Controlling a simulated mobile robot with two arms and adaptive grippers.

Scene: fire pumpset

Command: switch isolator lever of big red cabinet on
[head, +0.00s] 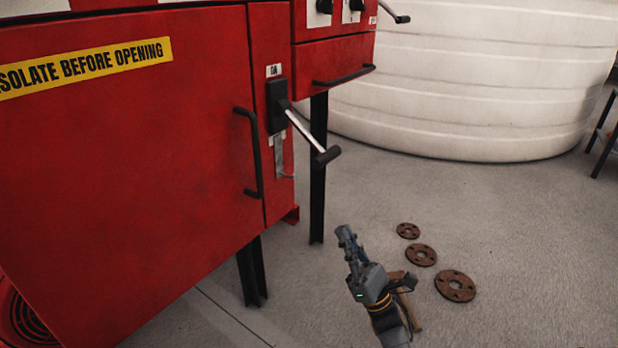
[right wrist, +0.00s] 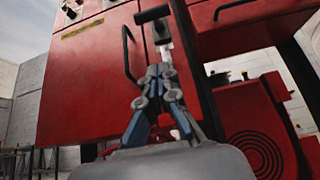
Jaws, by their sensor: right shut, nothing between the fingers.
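The big red cabinet (head: 130,170) fills the left of the head view, with a yellow "ISOLATE BEFORE OPENING" strip. Its isolator lever (head: 306,130) sticks out from a black base on the narrow right panel, sloping down to the right to a black grip (head: 327,156). In the right wrist view the cabinet (right wrist: 85,85) stands ahead, and the black grip (right wrist: 153,14) shows above the fingertips. My right gripper (head: 346,232) is shut and empty, below the lever and apart from it in the head view; it also shows in the right wrist view (right wrist: 160,72). My left gripper is not in view.
A black door handle (head: 250,152) stands left of the lever. A smaller red cabinet (head: 335,58) with a black handle adjoins at the right. Several rusty flanges (head: 421,255) lie on the floor.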

